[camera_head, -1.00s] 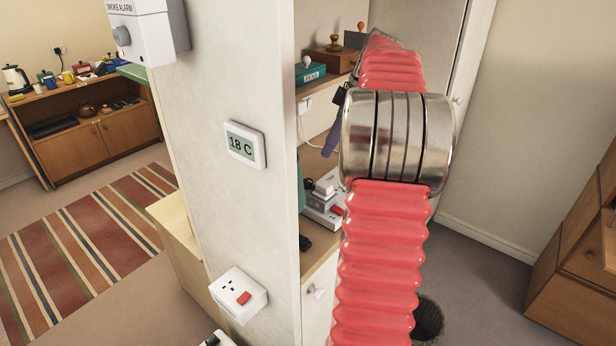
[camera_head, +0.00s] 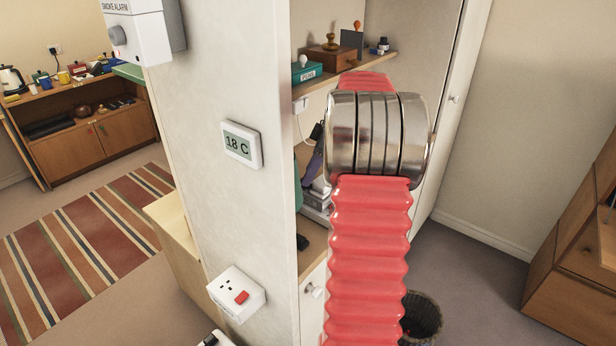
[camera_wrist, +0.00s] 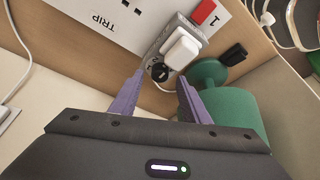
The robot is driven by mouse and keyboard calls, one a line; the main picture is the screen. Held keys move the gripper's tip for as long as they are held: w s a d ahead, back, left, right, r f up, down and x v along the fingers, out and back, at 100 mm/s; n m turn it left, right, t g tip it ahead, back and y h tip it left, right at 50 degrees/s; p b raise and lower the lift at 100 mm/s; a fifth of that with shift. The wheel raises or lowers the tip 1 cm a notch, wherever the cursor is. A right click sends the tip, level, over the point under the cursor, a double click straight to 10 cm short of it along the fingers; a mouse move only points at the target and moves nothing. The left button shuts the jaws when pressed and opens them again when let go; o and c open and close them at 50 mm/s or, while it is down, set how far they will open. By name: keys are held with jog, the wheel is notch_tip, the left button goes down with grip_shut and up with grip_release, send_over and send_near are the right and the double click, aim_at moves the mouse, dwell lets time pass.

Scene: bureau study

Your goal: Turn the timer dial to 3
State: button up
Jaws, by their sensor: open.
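A grey plug-in timer (camera_wrist: 172,38) sits at the white socket panel in the wrist view, with a white plug (camera_wrist: 183,50) on it. Its small round black dial (camera_wrist: 159,72) has a light mark, but I cannot read its setting. My gripper (camera_wrist: 161,76) is open, its two purple fingertips on either side of the dial, with gaps to it. Whether they are level with the dial is hard to tell. In the head view my gripper's purple finger (camera_head: 315,163) shows beside my red arm, which hides most of the timer area.
A green rounded object (camera_wrist: 228,112) stands close beside the right finger. The socket panel (camera_wrist: 120,12) is marked TRIP and has a red switch (camera_wrist: 204,11). Cables lie at upper right. A wall pillar (camera_head: 215,215) with an 18 C display (camera_head: 241,146) stands left of my arm.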

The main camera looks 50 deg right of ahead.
jog(key=shift+x, duration=1.2)
jog(key=shift+c, duration=0.3)
jog(key=c, duration=1)
jog(key=shift+m, duration=0.4)
jog(key=m+h, duration=0.1)
jog(key=m, duration=0.1)
jog(key=shift+s+a+m, duration=0.1)
jog(key=shift+a+m, duration=0.05)
jog(key=shift+m, duration=0.15)
jog(key=shift+a+m+t+h, duration=0.15)
jog(key=shift+m+h, duration=0.35)
jog(key=shift+m, duration=0.55)
jog(key=shift+m+t+h, duration=0.25)
jog(key=shift+m+h, duration=0.25)
jog(key=shift+m, duration=0.55)
